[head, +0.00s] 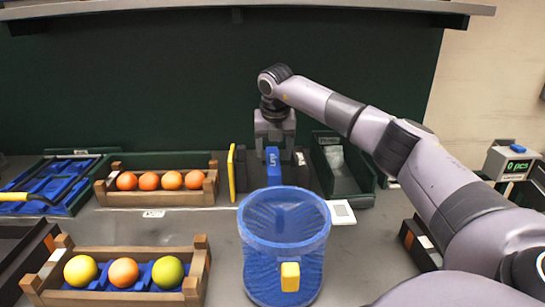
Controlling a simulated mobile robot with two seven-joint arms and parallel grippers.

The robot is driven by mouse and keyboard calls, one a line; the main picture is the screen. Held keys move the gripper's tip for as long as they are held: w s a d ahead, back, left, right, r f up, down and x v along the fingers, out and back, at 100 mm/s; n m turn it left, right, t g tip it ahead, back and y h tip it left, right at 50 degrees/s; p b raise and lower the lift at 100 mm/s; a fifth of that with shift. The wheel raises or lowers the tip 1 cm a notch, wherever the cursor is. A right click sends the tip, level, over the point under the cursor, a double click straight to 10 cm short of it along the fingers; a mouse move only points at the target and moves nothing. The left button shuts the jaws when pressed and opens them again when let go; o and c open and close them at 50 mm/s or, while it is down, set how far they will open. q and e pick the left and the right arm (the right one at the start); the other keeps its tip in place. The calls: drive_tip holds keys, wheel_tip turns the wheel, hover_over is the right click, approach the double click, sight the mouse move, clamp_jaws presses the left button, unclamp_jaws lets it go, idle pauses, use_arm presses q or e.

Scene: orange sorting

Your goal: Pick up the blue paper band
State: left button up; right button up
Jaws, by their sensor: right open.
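The blue paper band (273,165) stands upright behind the blue mesh basket, with pale lettering on its face. The basket's rim hides its lower part. My right gripper (274,144) points straight down over it and is open, with a finger on each side of the band's top. I cannot tell whether the fingers touch it. My left gripper is out of view.
The blue mesh basket (262,262) with a yellow tag stands in front. A yellow upright panel (232,173) is just left of the band. Dark bins (345,172) stand to the right. Wooden crates of fruit (150,200) and a blue tray (55,185) are left.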

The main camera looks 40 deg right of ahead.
sight(273, 159)
drive_tip(key=shift+w+d+f, duration=0.1)
drive_tip(key=shift+w+d, duration=0.15)
drive_tip(key=shift+w, duration=0.05)
drive_tip(key=p+x, duration=0.1)
drive_tip(key=x, duration=0.5)
drive_tip(key=shift+a+f, duration=0.1)
drive_tip(key=shift+f, duration=0.35)
drive_tip(key=c, duration=1)
